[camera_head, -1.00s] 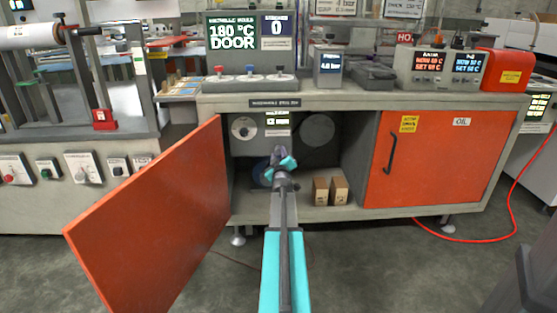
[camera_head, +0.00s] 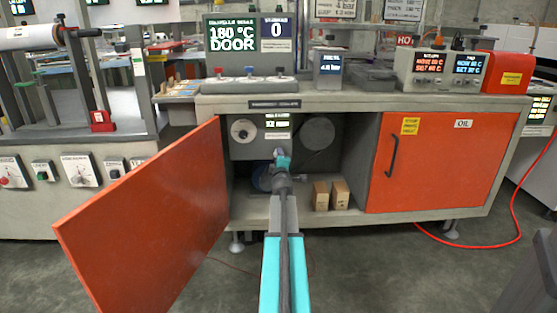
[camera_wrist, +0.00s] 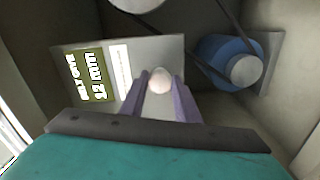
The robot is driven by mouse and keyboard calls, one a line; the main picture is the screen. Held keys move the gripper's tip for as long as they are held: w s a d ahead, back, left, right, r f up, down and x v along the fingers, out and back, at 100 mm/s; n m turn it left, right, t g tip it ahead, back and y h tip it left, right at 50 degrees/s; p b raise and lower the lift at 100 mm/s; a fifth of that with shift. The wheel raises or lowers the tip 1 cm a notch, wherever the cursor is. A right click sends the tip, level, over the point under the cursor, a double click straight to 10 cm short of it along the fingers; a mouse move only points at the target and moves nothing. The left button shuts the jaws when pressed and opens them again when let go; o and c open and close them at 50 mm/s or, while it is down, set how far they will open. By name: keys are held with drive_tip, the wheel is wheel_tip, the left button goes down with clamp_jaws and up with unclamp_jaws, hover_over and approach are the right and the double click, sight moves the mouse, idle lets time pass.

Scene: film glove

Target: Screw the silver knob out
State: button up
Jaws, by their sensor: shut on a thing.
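The silver knob (camera_wrist: 161,80) is a small, round, pale knob in front of a grey panel in the wrist view. My gripper (camera_wrist: 162,88) is shut on it, with one purple-grey finger on each side. The panel (camera_wrist: 146,50) carries a green display reading 12 mm and a white label. In the head view my gripper (camera_head: 280,154) reaches into the open cabinet, just below the small display (camera_head: 277,124). The knob cannot be made out there behind my gripper and wrist.
A blue motor with a silver end (camera_wrist: 243,68) and a dark belt are right of the knob. The open orange door (camera_head: 150,215) stands left of my arm. Two brown boxes (camera_head: 321,196) sit on the cabinet floor, right of my arm. The oil door (camera_head: 435,165) is shut.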

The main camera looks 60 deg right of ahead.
drive_tip(key=shift+s+d, duration=0.15)
drive_tip(key=o, duration=1)
drive_tip(key=shift+o, duration=0.3)
drive_tip(key=shift+a, duration=0.2)
drive_tip(key=p+v, duration=0.1)
drive_tip(key=v, duration=1.2)
drive_tip(key=shift+a, duration=0.25)
drive_tip(key=shift+p, duration=0.3)
